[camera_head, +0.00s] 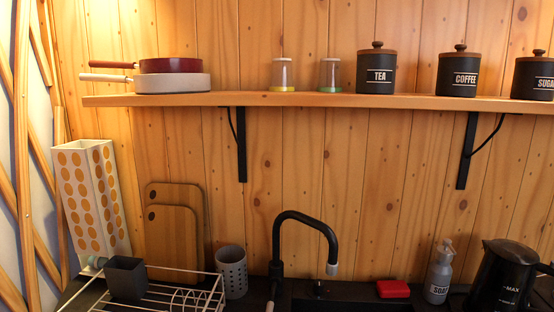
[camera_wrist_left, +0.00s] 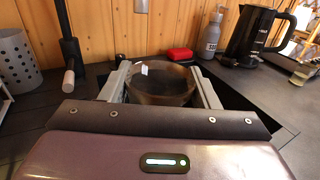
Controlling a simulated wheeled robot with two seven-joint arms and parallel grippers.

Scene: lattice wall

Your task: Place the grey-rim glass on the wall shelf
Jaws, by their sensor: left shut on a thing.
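In the left wrist view my left gripper (camera_wrist_left: 160,84) is shut on a see-through, dark-looking glass, which I take to be the grey-rim glass (camera_wrist_left: 158,86). The glass sits between the two grey fingers, above the dark counter and sink area. Its rim colour is hard to make out. The wall shelf (camera_head: 220,100) runs across the head view, a wooden board on black brackets. Neither gripper nor the held glass shows in the head view.
On the shelf stand stacked pans (camera_head: 172,84), a yellow-rim glass (camera_head: 282,76), a green-rim glass (camera_head: 330,76), and tea (camera_head: 377,72), coffee (camera_head: 457,74) and sugar (camera_head: 533,78) canisters. Bare shelf shows between pans and yellow-rim glass. A black faucet (camera_head: 305,218) rises below.

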